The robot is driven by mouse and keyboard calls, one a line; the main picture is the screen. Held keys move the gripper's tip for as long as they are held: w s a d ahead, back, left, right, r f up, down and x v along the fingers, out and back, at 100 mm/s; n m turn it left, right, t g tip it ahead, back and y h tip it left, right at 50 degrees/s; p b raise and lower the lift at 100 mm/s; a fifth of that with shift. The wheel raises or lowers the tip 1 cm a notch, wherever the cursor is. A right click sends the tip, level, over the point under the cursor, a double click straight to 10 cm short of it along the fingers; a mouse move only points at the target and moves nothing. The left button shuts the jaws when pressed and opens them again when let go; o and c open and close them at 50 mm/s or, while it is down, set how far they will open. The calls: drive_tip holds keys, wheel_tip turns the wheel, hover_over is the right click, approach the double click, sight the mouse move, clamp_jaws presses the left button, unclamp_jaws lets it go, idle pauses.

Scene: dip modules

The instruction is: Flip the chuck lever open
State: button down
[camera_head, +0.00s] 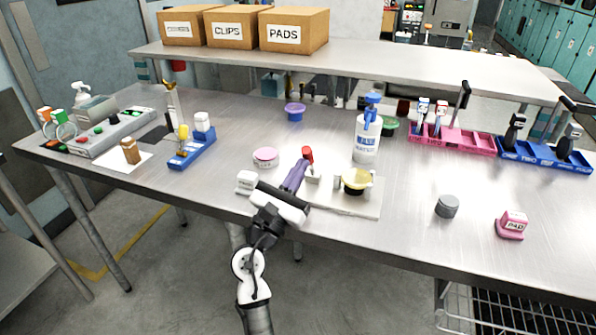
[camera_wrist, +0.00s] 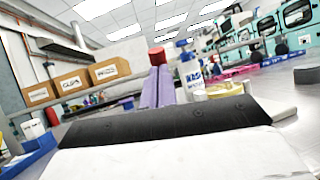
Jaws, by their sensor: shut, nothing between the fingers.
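The chuck lever's red knob (camera_head: 307,153) stands up over the left part of a pale base plate (camera_head: 345,209). It also shows in the wrist view (camera_wrist: 157,55), right above my fingertips. A small light block (camera_head: 313,177) sits just below the knob. A yellow and black round part (camera_head: 355,181) sits on the right of the plate. My gripper (camera_head: 300,166) has purple fingers, shut and empty, pointing at the knob from the front. In the wrist view the fingers (camera_wrist: 158,88) lie side by side. They hide the lever's lower part, and I cannot tell whether they touch it.
A white bottle with a blue top (camera_head: 367,138) stands close behind. A grey cylinder (camera_head: 447,206) is to the right, with bare table between.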

sight(304, 152)
drive_tip(key=w+r+p, duration=0.1)
drive_tip(key=p, duration=0.1)
drive_tip(key=w+d+r+p, duration=0.1)
drive_tip(key=r, duration=0.1)
drive_tip(key=shift+w+p, duration=0.4)
drive_tip(key=shift+w+d+r+p, duration=0.2)
drive_tip(key=shift+w+p, duration=0.1)
drive_tip(key=shift+w, duration=0.2)
drive_tip(key=shift+w+d+r+p, duration=0.1)
drive_tip(key=shift+w+r+p, duration=0.15)
drive_tip(key=shift+w, duration=0.25)
drive_tip(key=shift+w+d+r+p, duration=0.1)
drive_tip(key=shift+w+d+p, duration=0.1)
drive_tip(key=shift+w, duration=0.4)
drive_tip(key=shift+w+d+p, duration=0.1)
drive_tip(key=shift+w+d, duration=0.05)
drive_tip(key=shift+w, duration=0.4)
